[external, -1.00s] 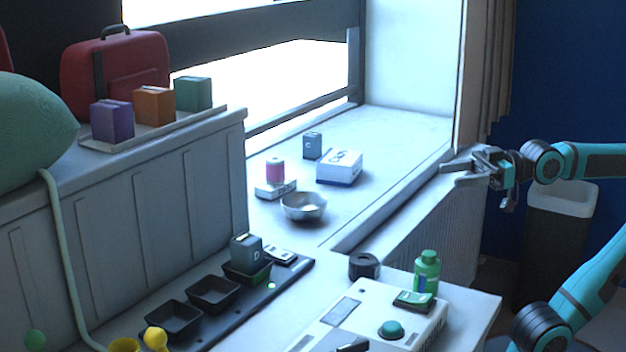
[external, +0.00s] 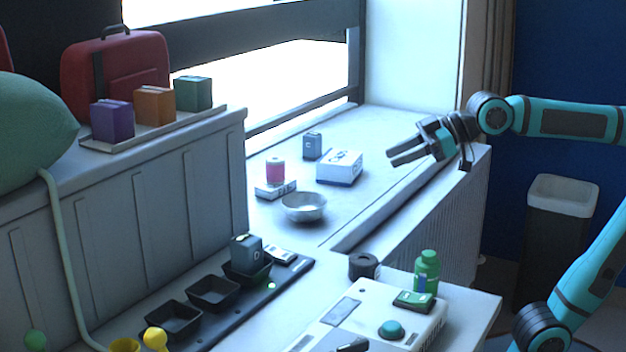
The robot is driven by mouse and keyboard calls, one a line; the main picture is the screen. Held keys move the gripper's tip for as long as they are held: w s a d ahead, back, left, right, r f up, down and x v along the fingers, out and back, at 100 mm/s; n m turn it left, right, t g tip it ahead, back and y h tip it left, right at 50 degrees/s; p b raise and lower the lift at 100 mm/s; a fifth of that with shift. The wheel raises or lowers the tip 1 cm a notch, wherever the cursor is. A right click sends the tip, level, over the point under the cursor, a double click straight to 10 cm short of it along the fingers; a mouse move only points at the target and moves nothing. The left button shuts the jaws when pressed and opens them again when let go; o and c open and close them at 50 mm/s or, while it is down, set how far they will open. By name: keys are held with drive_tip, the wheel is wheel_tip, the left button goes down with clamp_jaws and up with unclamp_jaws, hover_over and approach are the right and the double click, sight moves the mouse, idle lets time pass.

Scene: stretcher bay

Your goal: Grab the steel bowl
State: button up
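The steel bowl (external: 304,208) sits upright on the window sill, near its front edge. It is a shallow, round, grey metal bowl. My gripper (external: 392,157) is above the sill's right part, to the right of and higher in the picture than the bowl. Its two fingers point left and stand apart with nothing between them. The gripper does not touch the bowl.
A white box (external: 340,167), a blue-grey box (external: 312,145) and a pink spool (external: 275,171) on a small box (external: 274,189) stand on the sill (external: 405,125) behind the bowl. A green bottle (external: 427,273) and black ring (external: 364,266) stand in front, on the counter.

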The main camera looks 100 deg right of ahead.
drive_tip(key=w+d+g, duration=0.4)
drive_tip(key=w+d, duration=0.4)
drive_tip(key=d, duration=0.2)
drive_tip(key=g+y, duration=0.5)
drive_tip(key=g, duration=0.4)
hover_over(302, 192)
drive_tip(key=d, duration=0.5)
wheel_tip(302, 192, down, 8)
drive_tip(key=x, duration=1.1)
drive_tip(key=shift+w+a+f, duration=0.25)
drive_tip(key=shift+w+f, duration=0.05)
drive_tip(key=shift+x, duration=2.6)
drive_tip(key=shift+s+a, duration=0.15)
clamp_jaws()
